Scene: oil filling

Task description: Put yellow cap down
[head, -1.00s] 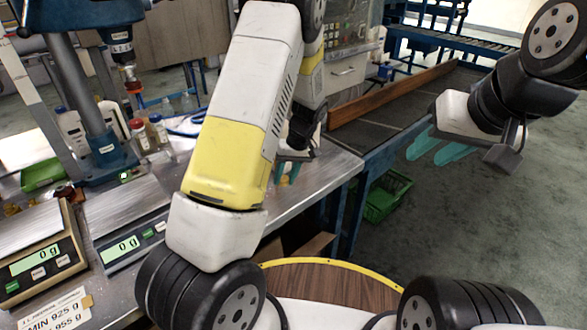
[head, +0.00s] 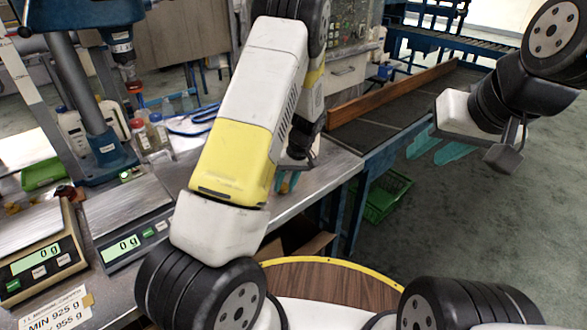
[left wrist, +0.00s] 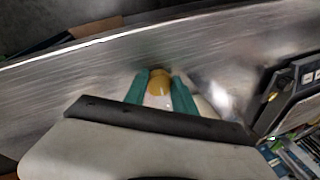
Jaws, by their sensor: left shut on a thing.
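The yellow cap (left wrist: 159,83) is between the teal fingertips of my left gripper (left wrist: 158,95) in the left wrist view. The fingers are shut on it, over the bare metal worktop (left wrist: 235,45). I cannot tell whether the cap touches the worktop. In the head view my left gripper (head: 287,182) is near the worktop's right edge, mostly hidden behind my arm, and the cap is too small there to make out. My right gripper (head: 437,147) is off to the right, its teal fingers apart and empty.
Two scales reading 0 g, a beige one (head: 47,278) and a grey one (head: 112,258), stand at the left. Bottles (head: 142,137) and a blue press (head: 105,150) are behind. A conveyor (head: 375,130) and a green crate (head: 383,197) lie right of the worktop.

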